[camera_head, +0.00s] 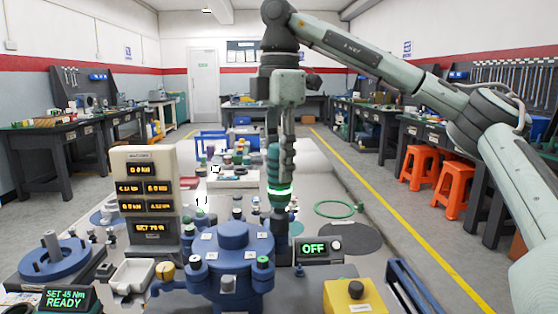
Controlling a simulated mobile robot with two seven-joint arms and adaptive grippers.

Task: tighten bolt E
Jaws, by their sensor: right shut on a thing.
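My right gripper (289,145) comes in from the upper right and is shut on an upright green and dark driver tool (274,165) with a glowing green ring. The tool points down, its dark lower end beside the right edge of the blue flanged housing (232,237); I cannot tell whether it touches a bolt there. Several bolts stand around the housing's rim, among them a green-topped one (262,262) at the front right and another (195,262) at the front left. The small labels are too small to read, so I cannot tell which is bolt E. My left gripper is not in view.
A display reading OFF (313,248) stands right of the housing, a yellow box with a black button (355,292) at the front right. A cream gauge panel (146,180) stands at the left, near a blue flange (54,258). A green ring (335,209) lies behind the display.

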